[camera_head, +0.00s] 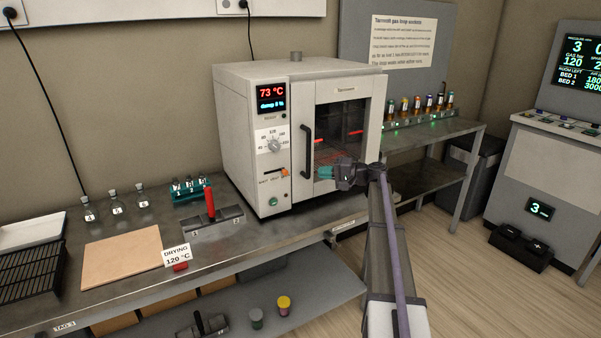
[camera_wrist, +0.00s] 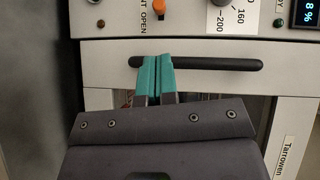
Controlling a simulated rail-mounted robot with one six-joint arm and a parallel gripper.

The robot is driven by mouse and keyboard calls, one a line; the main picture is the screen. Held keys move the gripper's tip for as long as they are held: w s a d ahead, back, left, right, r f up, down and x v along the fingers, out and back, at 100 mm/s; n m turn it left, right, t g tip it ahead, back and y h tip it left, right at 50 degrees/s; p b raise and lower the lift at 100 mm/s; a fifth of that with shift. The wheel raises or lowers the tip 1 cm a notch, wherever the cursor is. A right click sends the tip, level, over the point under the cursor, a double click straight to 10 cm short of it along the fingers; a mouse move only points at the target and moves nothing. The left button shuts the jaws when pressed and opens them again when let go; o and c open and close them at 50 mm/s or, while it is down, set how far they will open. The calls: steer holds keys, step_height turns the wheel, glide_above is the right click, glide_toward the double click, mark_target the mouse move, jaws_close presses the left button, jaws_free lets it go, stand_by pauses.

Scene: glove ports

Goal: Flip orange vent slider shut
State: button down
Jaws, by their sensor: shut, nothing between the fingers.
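The orange vent slider (camera_head: 285,172) is on the front panel of the white oven (camera_head: 235,100), below the dial. In the wrist view the slider (camera_wrist: 159,9) is at the top edge, partly cut off, near printing that reads "OPEN". My gripper (camera_head: 325,172) has teal fingers, pressed together and empty, in front of the oven door, right of the slider. In the wrist view my gripper (camera_wrist: 157,60) overlaps the dark door handle (camera_wrist: 210,63); I cannot tell whether they touch. The slider and fingertips are apart in the picture.
The dark door handle (camera_head: 306,150) stands out between panel and door. The dial (camera_head: 273,145) sits above the slider. A red-handled holder (camera_head: 212,212) stands on the bench left of the oven.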

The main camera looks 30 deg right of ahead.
steer(key=b+x, duration=0.1)
steer(key=x, duration=0.9)
steer(key=shift+s, duration=0.1)
steer(key=a, duration=0.6)
steer(key=shift+s, duration=0.25)
steer(key=p+v, duration=0.1)
steer(key=v, duration=0.9)
steer(key=shift+a, duration=0.1)
